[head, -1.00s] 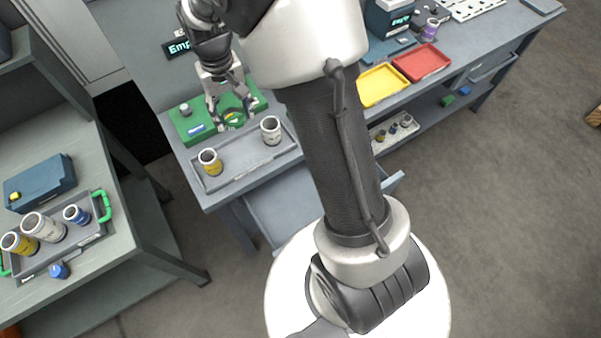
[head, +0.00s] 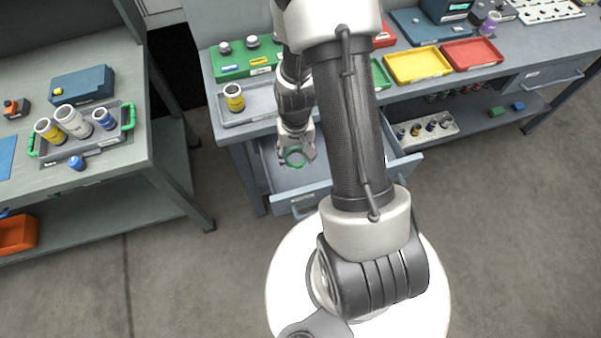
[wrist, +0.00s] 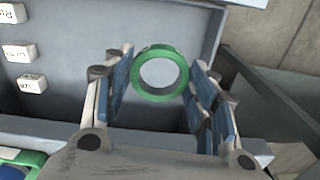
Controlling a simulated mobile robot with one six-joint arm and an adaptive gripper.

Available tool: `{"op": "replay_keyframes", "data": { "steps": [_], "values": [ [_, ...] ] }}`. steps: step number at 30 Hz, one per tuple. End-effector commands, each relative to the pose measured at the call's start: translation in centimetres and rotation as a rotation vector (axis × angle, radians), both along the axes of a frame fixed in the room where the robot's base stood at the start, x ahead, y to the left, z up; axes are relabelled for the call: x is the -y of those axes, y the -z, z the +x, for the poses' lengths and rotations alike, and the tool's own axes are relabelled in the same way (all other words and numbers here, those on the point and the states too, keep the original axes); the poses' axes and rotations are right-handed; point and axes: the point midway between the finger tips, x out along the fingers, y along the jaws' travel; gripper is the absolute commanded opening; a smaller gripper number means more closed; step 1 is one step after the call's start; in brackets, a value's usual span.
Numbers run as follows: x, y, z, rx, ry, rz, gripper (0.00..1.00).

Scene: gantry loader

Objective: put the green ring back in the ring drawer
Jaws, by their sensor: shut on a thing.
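The green ring (head: 287,164) is held between the fingers of my gripper (head: 296,157). In the wrist view the ring (wrist: 159,96) sits upright between the two blue-padded fingers (wrist: 162,80), its hole facing the camera. My gripper is shut on it. Below is an open drawer (head: 312,202) under the bench, pulled out toward me. The wrist view shows the grey drawer interior (wrist: 60,105) with small white labelled blocks (wrist: 25,53) at the left. The ring appears above the drawer floor; the exact height is hard to tell. My arm hides part of the drawer.
On the bench above stand a grey tray (head: 236,119) with a yellow-banded jar (head: 234,97), a green board (head: 229,73), and yellow (head: 419,64) and red (head: 472,53) trays. A side bench (head: 125,160) stands at the left. Open floor (head: 480,230) lies to the right.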

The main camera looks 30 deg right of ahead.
Motion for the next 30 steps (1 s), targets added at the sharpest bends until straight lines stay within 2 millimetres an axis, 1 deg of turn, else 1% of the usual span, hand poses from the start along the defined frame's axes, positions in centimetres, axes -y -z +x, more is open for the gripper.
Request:
{"op": "replay_keyframes", "data": {
  "steps": [1,3,6,9,16,21,24,30],
  "values": [
    [0.0,1.9,-0.1,-0.004,0.000,0.002,0.22],
    [0.0,3.7,-0.1,-0.004,0.000,0.002,0.22],
    [0.0,6.0,-0.1,-0.003,0.000,0.001,0.22],
    [0.0,7.5,0.0,-0.001,0.000,0.000,0.22],
    [0.0,9.0,0.0,0.000,0.000,0.000,0.22],
    [0.0,11.6,0.0,-0.001,0.000,0.000,0.22],
    [0.0,12.6,0.0,-0.001,0.000,0.000,0.22],
    [0.0,12.5,0.1,0.001,0.000,0.000,0.22]
  ]
}}
